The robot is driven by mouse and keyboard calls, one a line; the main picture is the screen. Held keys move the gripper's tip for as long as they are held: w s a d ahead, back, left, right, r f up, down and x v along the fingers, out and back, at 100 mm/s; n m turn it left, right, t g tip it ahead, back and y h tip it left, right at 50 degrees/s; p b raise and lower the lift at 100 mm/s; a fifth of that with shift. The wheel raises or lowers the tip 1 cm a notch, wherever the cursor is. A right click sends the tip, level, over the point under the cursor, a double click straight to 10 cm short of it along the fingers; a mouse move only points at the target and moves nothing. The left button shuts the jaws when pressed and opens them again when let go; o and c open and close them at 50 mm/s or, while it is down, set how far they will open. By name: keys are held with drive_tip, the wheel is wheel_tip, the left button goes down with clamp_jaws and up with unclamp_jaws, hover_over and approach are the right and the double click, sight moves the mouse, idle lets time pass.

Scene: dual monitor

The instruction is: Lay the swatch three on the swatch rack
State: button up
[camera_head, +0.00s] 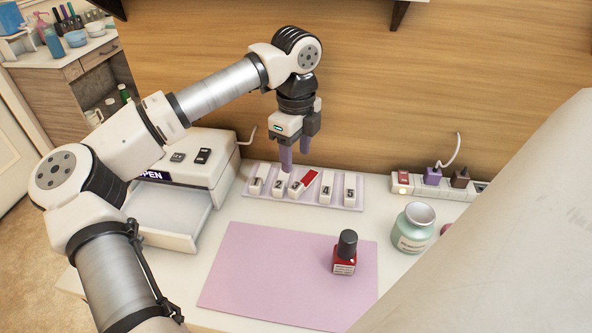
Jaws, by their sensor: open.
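The swatch rack (338,204) is a pale lilac tray near the wall, with a row of white pieces; the numbers 1, 2, 4 and 5 can be made out. At the middle place lies the swatch three (310,179), a small piece with a red face, turned askew to the row. My gripper (296,160) points down above the rack, just behind and over the swatch. Its purple fingers are apart, with nothing visible between them.
A lilac mat (262,270) bears a red nail polish bottle (344,262). A mint jar (412,230) stands to the right, near a power strip (412,181). A white device (190,160) with an open drawer (165,215) stands left. A large pale shape blocks the lower right.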

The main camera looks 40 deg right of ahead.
wheel_tip(320, 180, up, 4)
drive_tip(key=shift+f, duration=0.25)
idle(0.5)
